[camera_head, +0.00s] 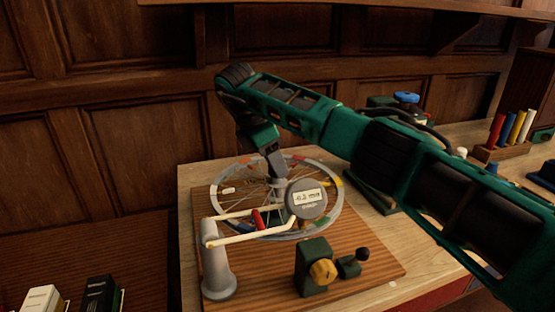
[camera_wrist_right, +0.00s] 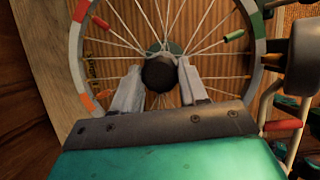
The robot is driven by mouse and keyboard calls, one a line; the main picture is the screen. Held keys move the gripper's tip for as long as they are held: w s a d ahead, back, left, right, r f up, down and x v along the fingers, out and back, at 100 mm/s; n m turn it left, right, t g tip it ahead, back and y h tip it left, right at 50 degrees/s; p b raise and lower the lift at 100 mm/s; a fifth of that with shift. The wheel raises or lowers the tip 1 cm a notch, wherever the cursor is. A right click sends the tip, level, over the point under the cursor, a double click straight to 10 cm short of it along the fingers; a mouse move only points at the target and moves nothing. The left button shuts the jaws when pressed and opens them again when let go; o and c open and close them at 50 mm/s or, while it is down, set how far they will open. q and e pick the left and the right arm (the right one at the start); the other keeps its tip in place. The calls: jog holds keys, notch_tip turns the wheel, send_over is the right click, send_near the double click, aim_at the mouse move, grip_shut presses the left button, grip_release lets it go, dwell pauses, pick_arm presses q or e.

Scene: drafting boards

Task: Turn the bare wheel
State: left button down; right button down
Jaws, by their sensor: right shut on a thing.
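The bare wheel (camera_head: 337,184) is a spoked grey rim with coloured patches, lying flat above a striped wooden board. It also shows in the right wrist view (camera_wrist_right: 256,62), with green and orange sleeves on some spokes. My right gripper (camera_head: 275,180) points down at the wheel's hub. In the wrist view, its two pale fingers (camera_wrist_right: 160,85) stand on either side of a round black knob (camera_wrist_right: 159,74) at the hub and are shut on it. The fingers hide part of the hub in the head view. My left gripper is not in view.
A round grey gauge (camera_head: 307,200) sits over the rim's near side, by pale arms from a grey post (camera_head: 217,262). A green block with a yellow knob (camera_head: 322,271) stands in front. Panelling closes off the back.

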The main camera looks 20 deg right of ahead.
jog(key=shift+w+m+g+p, duration=0.1)
jog(key=shift+m+g+p, duration=0.4)
jog(key=shift+m, duration=1.2)
jog(key=c, duration=0.6)
grip_release()
jog(key=shift+r, duration=0.1)
